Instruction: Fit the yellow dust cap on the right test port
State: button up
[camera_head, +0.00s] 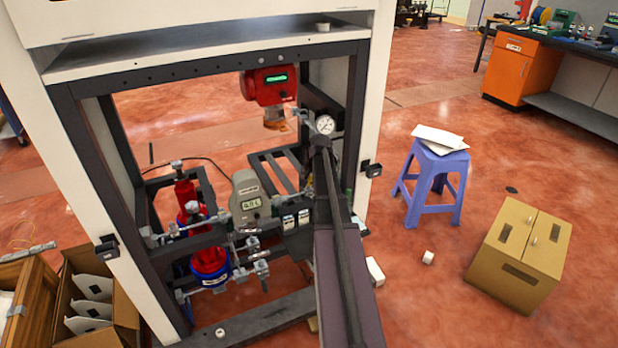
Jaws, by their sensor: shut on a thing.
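My arm (338,240) reaches up from the bottom edge into the right side of the open dispenser frame (357,100). Its far end is near the round dial gauge (325,124). My gripper is hidden behind the arm, so its fingers and anything in them do not show. I cannot make out the yellow dust cap. I cannot pick out the right test port either; the pipework (250,245) inside the frame is small and partly covered by my arm.
Inside the frame are a red display unit (268,86), a grey meter (249,200) and red-and-blue filter housings (210,262). An open carton (125,310) is at lower left.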

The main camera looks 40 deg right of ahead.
jog(key=shift+f+b, duration=0.75)
jog(key=shift+f, duration=0.05)
dwell(0.7)
jog(key=o, duration=1.1)
jog(key=shift+o, duration=0.2)
jog(key=shift+o, duration=0.7)
jog(key=shift+r, duration=0.2)
jog(key=shift+r+p, duration=2.85)
jog(key=shift+p, duration=0.15)
